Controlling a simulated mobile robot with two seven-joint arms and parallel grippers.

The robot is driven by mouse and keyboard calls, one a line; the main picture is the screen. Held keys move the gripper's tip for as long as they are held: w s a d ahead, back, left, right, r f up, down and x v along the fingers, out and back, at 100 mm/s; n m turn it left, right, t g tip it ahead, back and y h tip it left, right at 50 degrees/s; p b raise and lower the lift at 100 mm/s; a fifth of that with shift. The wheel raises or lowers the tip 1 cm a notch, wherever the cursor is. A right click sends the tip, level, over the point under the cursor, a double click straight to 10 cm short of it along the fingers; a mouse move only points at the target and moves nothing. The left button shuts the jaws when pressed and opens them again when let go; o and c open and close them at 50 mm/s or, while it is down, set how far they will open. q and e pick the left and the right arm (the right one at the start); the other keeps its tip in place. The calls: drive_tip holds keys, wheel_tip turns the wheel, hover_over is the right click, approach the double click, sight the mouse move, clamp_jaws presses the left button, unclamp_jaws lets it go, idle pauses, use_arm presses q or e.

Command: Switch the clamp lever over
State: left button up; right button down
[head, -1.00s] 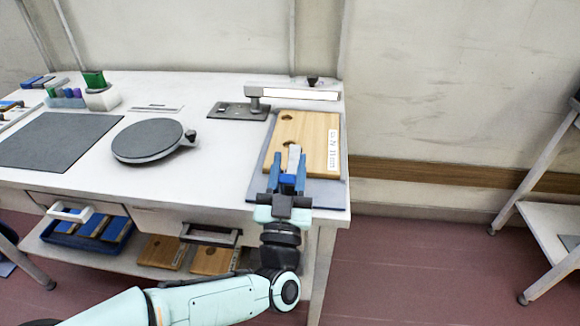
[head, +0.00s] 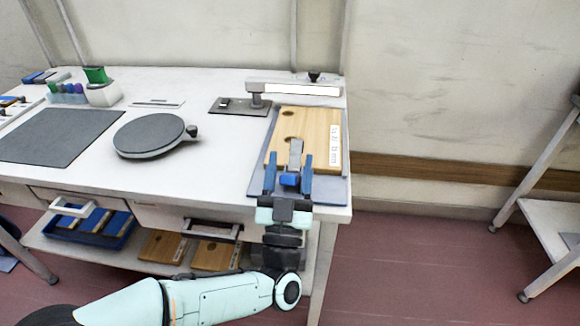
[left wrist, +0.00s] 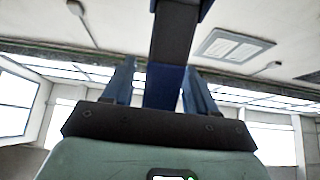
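The clamp lever seems to be the grey bar (head: 296,150) with a blue grip (head: 289,180) at its near end. It lies over the front part of a wooden board (head: 318,140) on the right end of the bench. My left gripper (head: 288,177) is open, its blue fingers on either side of the blue grip with small gaps. In the left wrist view the dark bar (left wrist: 170,38) and blue part stand between my fingers (left wrist: 160,85). The lever's pivot is hidden. My right gripper is not in view.
A grey plate (head: 337,186) lies under the board. Behind it stands a post with a long pale arm (head: 295,89) on a dark base (head: 237,106). A round turntable (head: 150,134) and a dark mat (head: 60,134) are to the left.

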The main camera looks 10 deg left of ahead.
use_arm(q)
drive_tip(key=v, duration=1.3)
drive_tip(key=shift+s+p, duration=0.2)
drive_tip(key=shift+p, duration=0.2)
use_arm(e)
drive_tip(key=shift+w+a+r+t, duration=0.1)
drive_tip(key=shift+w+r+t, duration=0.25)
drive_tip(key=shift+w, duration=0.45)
use_arm(q)
drive_tip(key=shift+f, duration=0.1)
